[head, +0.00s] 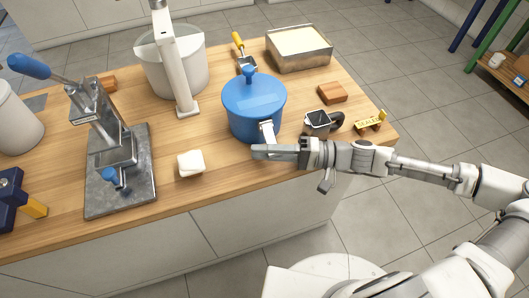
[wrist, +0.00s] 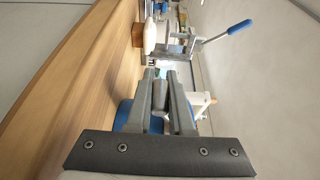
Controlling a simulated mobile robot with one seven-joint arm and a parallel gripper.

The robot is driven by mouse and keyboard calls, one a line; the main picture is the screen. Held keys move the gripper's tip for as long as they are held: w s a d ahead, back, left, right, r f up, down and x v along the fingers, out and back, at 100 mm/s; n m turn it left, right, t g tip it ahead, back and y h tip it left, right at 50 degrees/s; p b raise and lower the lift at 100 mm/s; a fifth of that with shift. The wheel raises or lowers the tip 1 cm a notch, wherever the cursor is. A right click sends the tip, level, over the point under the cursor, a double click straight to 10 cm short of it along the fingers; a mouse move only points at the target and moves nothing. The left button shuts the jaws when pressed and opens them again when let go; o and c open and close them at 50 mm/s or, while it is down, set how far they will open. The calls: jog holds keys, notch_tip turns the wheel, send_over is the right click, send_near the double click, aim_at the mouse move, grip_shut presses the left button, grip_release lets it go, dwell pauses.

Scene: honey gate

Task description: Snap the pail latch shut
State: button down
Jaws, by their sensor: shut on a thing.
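The blue pail (head: 253,108) with its blue knobbed lid stands upright near the right part of the wooden counter. The pale latch (head: 267,131) is on the pail's front side; its lower end is hidden behind my gripper. My gripper (head: 258,152) reaches in from the right and lies level in front of the pail. In the wrist view the fingers (wrist: 160,82) are nearly together, with a small grey piece between them that looks like the latch. Blue parts of the pail show beside the fingers there (wrist: 124,112). I cannot tell whether the latch touches the pail's wall.
A white block (head: 190,163) lies left of my gripper. A blue-handled press (head: 121,170) stands further left. A grey cup (head: 317,122), a wooden block (head: 332,93) and a yellow sign (head: 369,123) are right of the pail. A metal tray (head: 299,47) is behind.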

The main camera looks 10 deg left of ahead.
jog(key=shift+w+f+n, duration=0.1)
jog(key=shift+f+n, duration=0.05)
jog(key=shift+n, duration=0.15)
jog(key=c, duration=0.8)
grip_release()
jog(key=w+d, duration=0.1)
jog(key=d, duration=1)
jog(key=w+d+p, duration=0.1)
jog(key=d, duration=0.5)
jog(key=shift+w+d+f, duration=0.1)
jog(key=shift+w, duration=0.25)
